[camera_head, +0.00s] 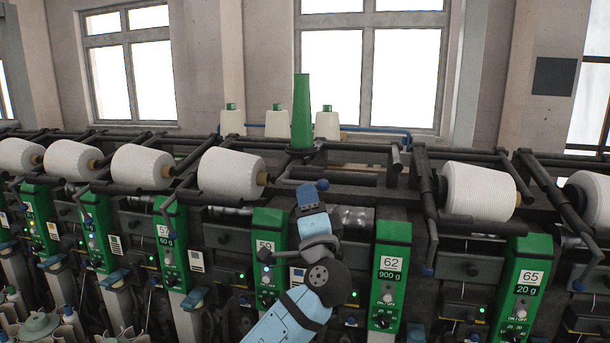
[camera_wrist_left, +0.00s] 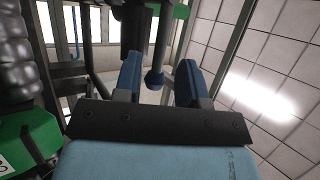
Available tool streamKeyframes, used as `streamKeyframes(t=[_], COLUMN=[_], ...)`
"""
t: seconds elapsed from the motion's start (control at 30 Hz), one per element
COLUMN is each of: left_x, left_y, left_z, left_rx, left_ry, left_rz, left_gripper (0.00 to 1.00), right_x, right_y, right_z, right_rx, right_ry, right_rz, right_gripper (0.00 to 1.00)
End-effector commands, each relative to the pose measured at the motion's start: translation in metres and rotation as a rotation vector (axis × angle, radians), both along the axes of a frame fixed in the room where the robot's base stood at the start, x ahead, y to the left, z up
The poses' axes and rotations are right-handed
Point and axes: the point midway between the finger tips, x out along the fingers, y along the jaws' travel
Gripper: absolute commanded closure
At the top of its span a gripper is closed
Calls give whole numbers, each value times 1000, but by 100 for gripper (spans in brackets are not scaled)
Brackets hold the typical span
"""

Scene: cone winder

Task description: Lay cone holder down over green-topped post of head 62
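The cone holder (camera_head: 290,178) appears raised, a dark bar ending in a blue ball knob (camera_head: 322,185). An upright green tube (camera_head: 302,112) stands above it. My left gripper (camera_head: 312,192) is at the knob. In the left wrist view its blue fingers (camera_wrist_left: 160,82) are apart, with the knob (camera_wrist_left: 154,79) showing between them; contact cannot be told. My right gripper is out of view.
Neighbouring heads carry white yarn cones on dark arms, such as the cone (camera_head: 232,172) to the left and the cone (camera_head: 478,191) to the right. Post 59 (camera_head: 268,250) is partly behind my arm.

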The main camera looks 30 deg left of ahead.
Motion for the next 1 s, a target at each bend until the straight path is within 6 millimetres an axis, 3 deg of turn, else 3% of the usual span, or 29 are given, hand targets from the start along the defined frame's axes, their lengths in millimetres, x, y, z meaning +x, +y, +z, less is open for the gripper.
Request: streamKeyframes(t=[0.1,0.3,0.67,0.83,1.0], left_x=[14,28,31,30,30], left_y=[12,23,26,26,26], left_z=[14,22,23,23,23], left_rx=[2,2,-1,-1,1], left_ry=[0,1,0,0,1], left_rz=[0,-1,-2,-2,-2], left_gripper=[62,62,62,100,100], right_x=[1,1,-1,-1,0], right_y=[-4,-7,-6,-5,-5], right_z=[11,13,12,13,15], right_rx=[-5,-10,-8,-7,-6], right_ry=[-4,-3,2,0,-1], right_rz=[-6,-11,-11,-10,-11], right_gripper=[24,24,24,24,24])
